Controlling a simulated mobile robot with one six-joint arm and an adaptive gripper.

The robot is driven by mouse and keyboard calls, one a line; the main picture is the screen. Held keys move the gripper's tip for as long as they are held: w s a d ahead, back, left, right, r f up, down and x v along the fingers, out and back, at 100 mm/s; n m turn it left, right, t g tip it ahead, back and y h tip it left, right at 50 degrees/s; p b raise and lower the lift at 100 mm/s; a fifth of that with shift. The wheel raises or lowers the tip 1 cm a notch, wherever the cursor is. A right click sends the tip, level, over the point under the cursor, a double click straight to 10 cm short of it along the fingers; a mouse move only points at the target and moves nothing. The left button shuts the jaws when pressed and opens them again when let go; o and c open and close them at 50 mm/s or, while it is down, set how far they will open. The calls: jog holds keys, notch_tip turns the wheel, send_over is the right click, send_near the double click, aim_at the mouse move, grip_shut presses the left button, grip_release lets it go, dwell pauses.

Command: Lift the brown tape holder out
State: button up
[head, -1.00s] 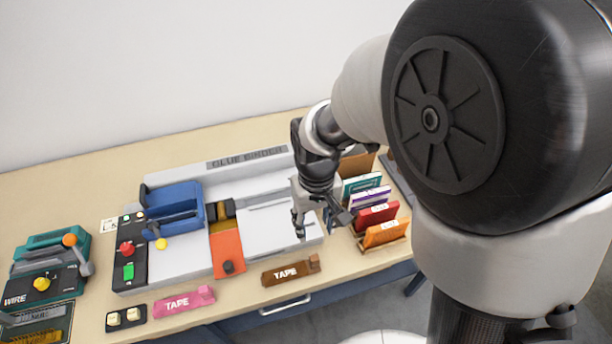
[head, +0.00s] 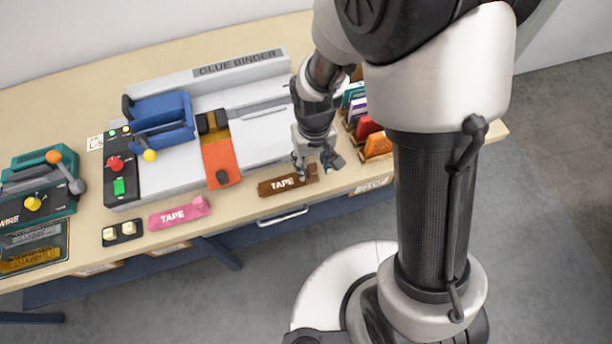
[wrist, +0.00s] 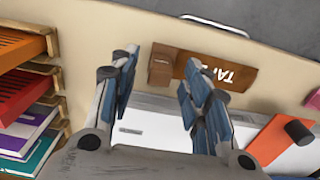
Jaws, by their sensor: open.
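The brown tape holder (head: 282,185), lettered TAPE, lies on the table near its front edge, in front of the glue binder. In the wrist view the brown tape holder (wrist: 222,72) lies beyond my fingertips, its blockier end nearest them. My gripper (head: 318,171) is open and empty, above the right end of the holder in the head view. In the wrist view my gripper (wrist: 155,72) shows its two fingers spread apart, with bare table and part of the holder's end seen between them. I cannot tell the height of the fingertips over the holder.
A pink tape holder (head: 180,213) lies to the left. The glue binder (head: 262,135) with its orange part (head: 219,163) stands behind. A wooden rack of coloured books (wrist: 58,95) stands close beside my gripper. A drawer handle (head: 283,216) is below the table edge.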

notch_tip(320, 180, down, 2)
jog(key=shift+r, duration=0.1)
jog(key=shift+c, duration=0.5)
grip_shut()
